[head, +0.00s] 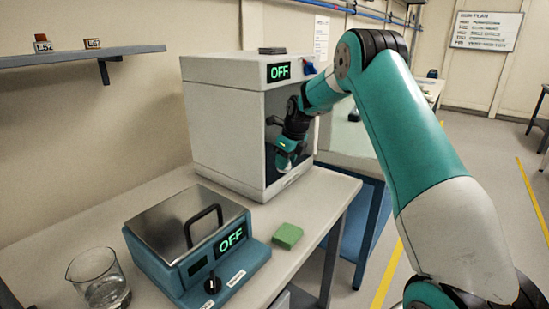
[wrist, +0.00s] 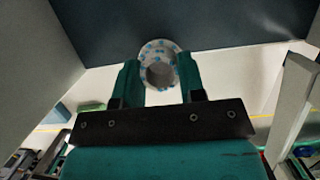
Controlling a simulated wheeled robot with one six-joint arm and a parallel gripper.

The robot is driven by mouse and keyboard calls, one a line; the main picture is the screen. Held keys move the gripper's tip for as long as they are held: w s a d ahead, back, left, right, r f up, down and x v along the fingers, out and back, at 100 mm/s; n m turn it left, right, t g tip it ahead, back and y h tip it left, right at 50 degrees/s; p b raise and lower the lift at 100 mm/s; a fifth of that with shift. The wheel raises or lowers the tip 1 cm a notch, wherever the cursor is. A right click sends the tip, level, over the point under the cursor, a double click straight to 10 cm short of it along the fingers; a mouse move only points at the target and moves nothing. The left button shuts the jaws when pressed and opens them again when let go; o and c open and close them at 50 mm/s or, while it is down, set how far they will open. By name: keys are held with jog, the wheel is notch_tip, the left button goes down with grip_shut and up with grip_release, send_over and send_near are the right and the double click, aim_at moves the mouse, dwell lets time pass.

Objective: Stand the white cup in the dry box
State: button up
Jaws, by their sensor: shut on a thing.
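The white cup (wrist: 147,55), with blue spots, shows in the wrist view with its round opening toward the camera. My gripper (wrist: 160,82) is shut on it, one teal finger on each side. In the head view my gripper (head: 288,148) reaches into the open front of the dry box (head: 222,125), a white cabinet with a green OFF display. A dark inner surface of the box (wrist: 200,22) lies behind the cup in the wrist view. I cannot tell whether the cup touches the box floor.
A green block (head: 287,235) and a glass beaker (head: 99,280) are on the bench.

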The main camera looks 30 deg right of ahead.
aim_at(272, 169)
jog(key=shift+w+a, duration=0.25)
jog(key=shift+w, duration=0.45)
jog(key=w, duration=0.1)
jog(key=w+a+f+p, duration=0.1)
jog(key=shift+w, duration=0.3)
jog(key=shift+f, duration=0.25)
jog(key=shift+f, duration=0.15)
jog(key=o, duration=0.9)
jog(key=v, duration=0.3)
jog(key=shift+r, duration=0.2)
jog(key=s+d+b, duration=0.1)
jog(key=s, duration=0.2)
jog(key=s+d+b, duration=0.1)
jog(key=s, duration=0.3)
jog(key=s+d, duration=0.2)
jog(key=s, duration=0.2)
jog(key=shift+s+f+b, duration=0.1)
jog(key=shift+s+b, duration=0.1)
jog(key=shift+b, duration=0.2)
